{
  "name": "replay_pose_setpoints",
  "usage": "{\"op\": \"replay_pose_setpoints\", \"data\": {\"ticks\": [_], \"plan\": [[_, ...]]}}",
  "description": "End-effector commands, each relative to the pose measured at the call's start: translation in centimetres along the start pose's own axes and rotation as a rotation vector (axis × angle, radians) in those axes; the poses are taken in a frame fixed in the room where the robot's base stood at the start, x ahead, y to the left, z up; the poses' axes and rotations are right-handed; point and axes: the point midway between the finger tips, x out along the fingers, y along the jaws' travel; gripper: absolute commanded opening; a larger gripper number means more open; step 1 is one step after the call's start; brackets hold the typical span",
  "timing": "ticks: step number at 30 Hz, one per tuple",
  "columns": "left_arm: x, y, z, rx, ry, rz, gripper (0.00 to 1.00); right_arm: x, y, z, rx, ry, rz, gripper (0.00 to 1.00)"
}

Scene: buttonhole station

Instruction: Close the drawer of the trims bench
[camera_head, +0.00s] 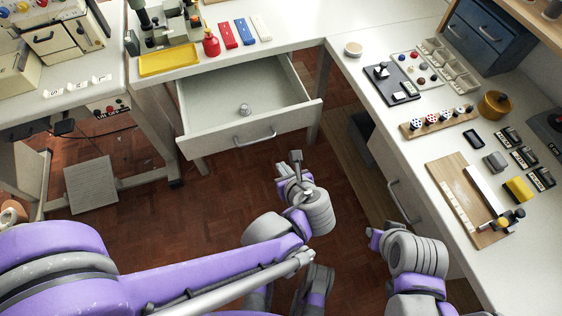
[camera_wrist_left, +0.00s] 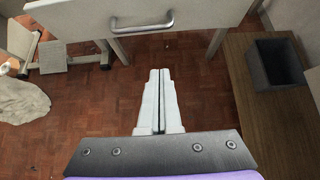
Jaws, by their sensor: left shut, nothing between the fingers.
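The drawer (camera_head: 246,126) of the white trims bench (camera_head: 283,31) is pulled out, with a small round metal object (camera_head: 244,109) inside it. Its front carries a bar handle (camera_head: 255,137), which also shows at the top of the left wrist view (camera_wrist_left: 141,24). My left gripper (camera_head: 291,164) is shut and empty, in front of the drawer and a little right of the handle, apart from it. In the left wrist view its two fingers (camera_wrist_left: 160,100) lie together over the floor. My right arm shows at the lower right; its fingers cannot be made out clearly.
A right-hand bench (camera_head: 357,78) with trays, buttons and small tools runs along my right side. A yellow tray (camera_head: 169,61) and a red bottle (camera_head: 211,42) stand on the bench above the drawer. A dark bin (camera_wrist_left: 277,63) stands at right. The brown floor before the drawer is clear.

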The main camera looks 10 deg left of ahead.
Motion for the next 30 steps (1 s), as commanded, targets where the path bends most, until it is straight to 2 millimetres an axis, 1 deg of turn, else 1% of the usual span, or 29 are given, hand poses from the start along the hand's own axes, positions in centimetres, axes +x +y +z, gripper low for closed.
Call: {"op": "replay_pose_setpoints", "data": {"ticks": [1,6,12,15,19,24,30], "plan": [[1.1,0.1,-0.1,-0.003,0.001,0.005,0.00,0.5,0.0,0.2,0.000,-0.002,0.000,0.27],[4.8,0.1,-0.2,-0.006,0.001,0.006,0.00,1.7,0.0,0.6,0.000,-0.006,0.000,0.27],[9.0,0.1,-0.2,-0.006,0.002,0.005,0.00,2.9,0.0,1.1,0.000,-0.011,0.000,0.27],[9.8,0.2,1.3,-0.006,0.001,0.004,0.00,2.7,0.0,1.0,0.000,-0.010,0.000,0.27],[10.6,0.1,2.4,-0.006,0.002,0.002,0.00,2.7,0.0,1.0,0.000,-0.010,0.000,0.27],[11.1,0.1,3.0,-0.005,0.002,0.002,0.00,2.8,0.0,1.0,0.000,-0.010,0.000,0.27],[11.1,0.1,3.1,-0.005,0.002,0.001,0.00,2.8,0.0,1.0,0.000,-0.010,0.000,0.27]]}}
